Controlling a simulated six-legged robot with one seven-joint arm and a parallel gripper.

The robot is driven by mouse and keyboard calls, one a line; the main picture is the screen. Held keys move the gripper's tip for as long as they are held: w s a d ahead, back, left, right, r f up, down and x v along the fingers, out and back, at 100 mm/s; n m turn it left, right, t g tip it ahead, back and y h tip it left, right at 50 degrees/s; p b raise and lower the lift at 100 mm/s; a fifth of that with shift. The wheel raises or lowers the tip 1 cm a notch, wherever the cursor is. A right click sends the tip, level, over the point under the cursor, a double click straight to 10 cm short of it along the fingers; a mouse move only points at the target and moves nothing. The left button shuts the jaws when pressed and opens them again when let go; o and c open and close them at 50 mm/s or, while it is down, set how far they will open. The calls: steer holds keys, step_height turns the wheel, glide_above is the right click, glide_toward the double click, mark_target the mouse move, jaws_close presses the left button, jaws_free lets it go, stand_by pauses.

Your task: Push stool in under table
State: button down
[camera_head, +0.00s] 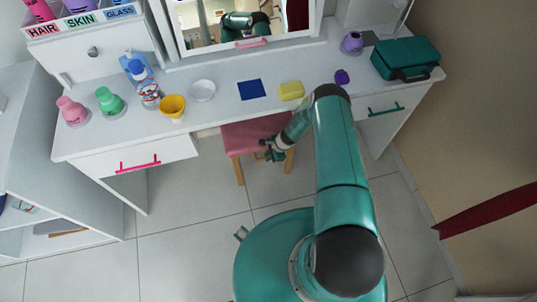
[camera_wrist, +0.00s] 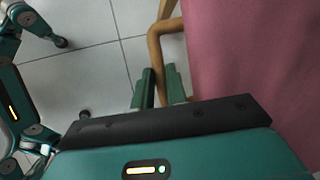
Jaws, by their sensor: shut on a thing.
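The stool (camera_head: 247,136) has a pink cushioned seat and wooden legs. It stands partly below the front edge of the white table (camera_head: 225,108), in the gap between the drawers. My gripper (camera_head: 273,151) is at the near right side of the stool. In the wrist view, my gripper's two green fingers (camera_wrist: 156,92) close around a wooden bar of the stool frame (camera_wrist: 168,60), beside the pink seat (camera_wrist: 250,70). The stool's far part is hidden under the tabletop, and my arm covers some of the right side.
Bottles, a yellow cup (camera_head: 172,107), a white bowl (camera_head: 203,91), a blue cloth (camera_head: 251,89), a yellow sponge (camera_head: 290,91) and a teal case (camera_head: 405,59) are on the tabletop. A white shelf unit (camera_head: 22,165) stands left.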

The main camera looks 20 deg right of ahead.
steer(key=shift+w+r, duration=0.15)
steer(key=shift+w, duration=0.3)
steer(key=c, duration=1.7)
jaws_free()
steer(key=v, duration=1.3)
steer(key=shift+s+r, duration=0.25)
steer(key=shift+s, duration=0.1)
steer(key=shift+s+d, duration=0.1)
